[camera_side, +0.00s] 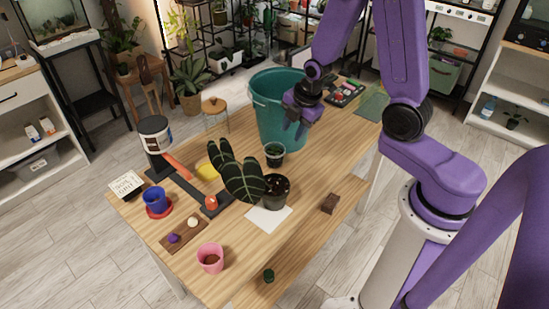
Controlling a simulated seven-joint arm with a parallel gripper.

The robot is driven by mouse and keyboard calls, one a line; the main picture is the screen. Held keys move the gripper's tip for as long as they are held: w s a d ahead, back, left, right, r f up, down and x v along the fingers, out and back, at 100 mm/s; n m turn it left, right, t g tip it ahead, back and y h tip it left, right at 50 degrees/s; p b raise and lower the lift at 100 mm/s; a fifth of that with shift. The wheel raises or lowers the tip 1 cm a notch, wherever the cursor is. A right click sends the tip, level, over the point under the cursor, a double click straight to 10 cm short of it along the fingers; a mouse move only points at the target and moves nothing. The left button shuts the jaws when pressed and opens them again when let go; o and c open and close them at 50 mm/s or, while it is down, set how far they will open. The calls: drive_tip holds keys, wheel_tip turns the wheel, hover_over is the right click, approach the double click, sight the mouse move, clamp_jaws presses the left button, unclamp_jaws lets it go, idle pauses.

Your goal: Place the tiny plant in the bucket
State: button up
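The teal bucket (262,112) stands upright on the wooden table toward the back. A small dark green pot (274,160) with a little greenery stands just in front of it; it looks like the tiny plant. A very small dark green object (268,275) lies near the table's front edge, too small to make out. My gripper (295,132) points down in front of the bucket's right side, above and right of the small pot. Its fingers look apart, with nothing visible between them. The gripper hides part of the bucket; whatever is inside the bucket is hidden.
A large-leaved plant in a dark pot (275,193) stands close to the small pot, by a white sheet (266,221). A brown block (330,203), pink pot (210,259), blue pot (155,201) and black-and-white container (154,136) surround it. The front right tabletop is mostly clear.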

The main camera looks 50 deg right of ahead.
hover_over(282, 153)
drive_tip(key=s, duration=0.2)
drive_tip(key=shift+f, duration=2.45)
drive_tip(key=shift+x, duration=2.65)
drive_tip(key=shift+w, duration=0.1)
drive_tip(key=shift+r, duration=0.1)
clamp_jaws()
